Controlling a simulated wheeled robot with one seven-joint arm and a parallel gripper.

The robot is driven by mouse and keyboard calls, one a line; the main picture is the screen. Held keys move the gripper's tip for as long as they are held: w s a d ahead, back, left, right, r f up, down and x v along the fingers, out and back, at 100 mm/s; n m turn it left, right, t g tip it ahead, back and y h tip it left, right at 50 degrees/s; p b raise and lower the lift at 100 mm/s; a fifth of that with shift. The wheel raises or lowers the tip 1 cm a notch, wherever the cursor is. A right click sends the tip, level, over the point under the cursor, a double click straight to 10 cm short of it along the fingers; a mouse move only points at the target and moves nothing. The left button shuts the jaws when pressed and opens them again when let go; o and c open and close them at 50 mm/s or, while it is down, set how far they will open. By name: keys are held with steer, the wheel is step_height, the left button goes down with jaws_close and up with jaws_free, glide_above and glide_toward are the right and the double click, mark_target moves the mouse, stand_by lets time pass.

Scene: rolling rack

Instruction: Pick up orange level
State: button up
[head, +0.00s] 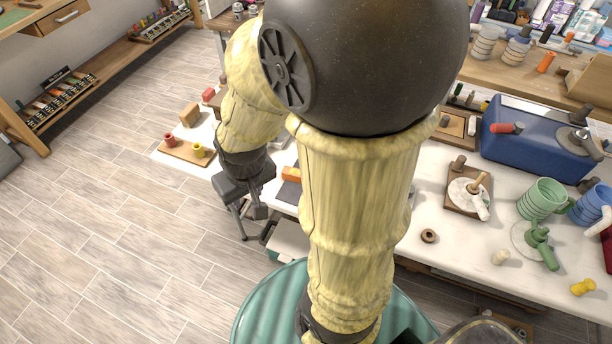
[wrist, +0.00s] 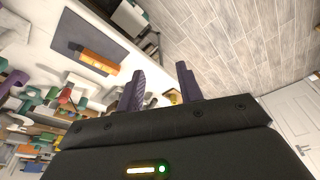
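The orange level (wrist: 101,61) lies on a dark grey-blue mat (wrist: 72,40) on the white tabletop in the wrist view. In the head view an orange piece of it (head: 291,174) shows just left of my arm, which hides the rest. My gripper (head: 254,214) hangs at the left end of the table in the head view, to the left of the level. In the wrist view my gripper (wrist: 161,70) has its two fingers apart with nothing between them. The level is outside the fingers, to their left.
A board with red and yellow pegs (head: 185,152) is on the table's left end. The tiled floor at left is clear.

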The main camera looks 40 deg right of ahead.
steer(key=o, duration=0.3)
steer(key=shift+o, duration=0.8)
steer(key=shift+d+f, duration=0.2)
steer(key=w+d+f+m+g+y+b, duration=0.1)
steer(key=d+f+m+y+b, duration=0.55)
steer(key=d+f+m, duration=0.75)
steer(key=s+d+f+m+t+b, duration=0.1)
steer(key=d+m+t, duration=0.3)
steer(key=d+m, duration=0.4)
steer(key=s+d+f+m+t+b, duration=0.1)
steer(key=d+m+t+b, duration=0.3)
steer(key=d+m, duration=0.4)
steer(key=d+t, duration=0.1)
steer(key=d, duration=0.2)
steer(key=shift+s+f, duration=0.3)
steer(key=shift+f, duration=0.05)
steer(key=shift+h, duration=0.25)
